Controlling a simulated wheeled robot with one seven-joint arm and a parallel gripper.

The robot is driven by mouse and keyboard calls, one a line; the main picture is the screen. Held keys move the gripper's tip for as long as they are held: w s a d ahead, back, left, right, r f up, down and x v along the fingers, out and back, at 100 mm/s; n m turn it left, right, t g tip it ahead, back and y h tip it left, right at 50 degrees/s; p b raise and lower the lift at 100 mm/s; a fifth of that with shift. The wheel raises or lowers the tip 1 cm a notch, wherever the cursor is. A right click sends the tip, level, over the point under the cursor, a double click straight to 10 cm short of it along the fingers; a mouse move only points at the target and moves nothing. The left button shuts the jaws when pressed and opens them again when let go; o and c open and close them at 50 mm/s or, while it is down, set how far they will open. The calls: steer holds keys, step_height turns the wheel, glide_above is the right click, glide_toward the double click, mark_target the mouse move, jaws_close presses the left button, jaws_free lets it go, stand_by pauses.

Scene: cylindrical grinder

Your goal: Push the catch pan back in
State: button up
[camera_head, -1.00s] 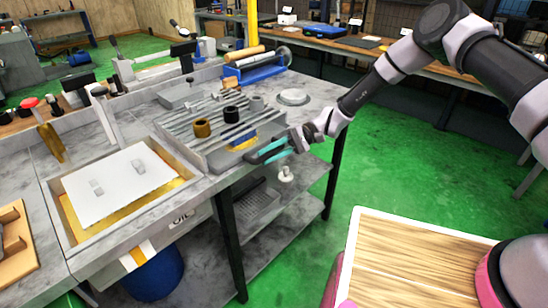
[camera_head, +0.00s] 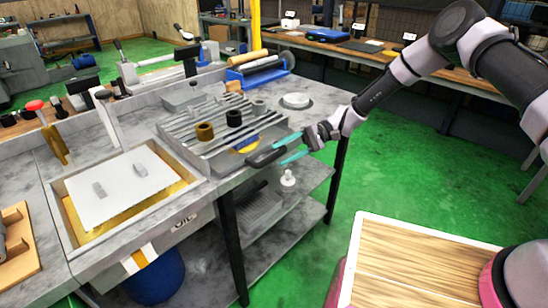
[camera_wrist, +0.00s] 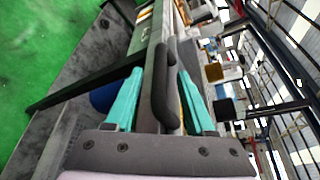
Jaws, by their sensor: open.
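The catch pan (camera_head: 222,162) looks like the grey shallow pan under the ribbed rack at the table's front edge. A dark bar handle (camera_head: 266,157) sticks out at its right front corner. My gripper (camera_head: 284,149) is open, with its teal fingers on either side of the handle's outer end. In the wrist view the dark handle (camera_wrist: 166,88) lies between the teal fingers, with gaps showing beside it. I cannot tell whether either finger touches it. The rack hides much of the pan's inside.
A dark and a brown ring (camera_head: 205,131) stand on the rack. A white sheet lies in an open tray (camera_head: 66,212) to the left. A white knob-like part (camera_head: 288,178) stands below my gripper. A wooden-topped cart (camera_head: 420,260) is at front right. Green floor lies between.

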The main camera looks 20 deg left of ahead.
steer(key=v, duration=0.6)
steer(key=shift+w, duration=0.15)
steer(key=shift+d, duration=0.15)
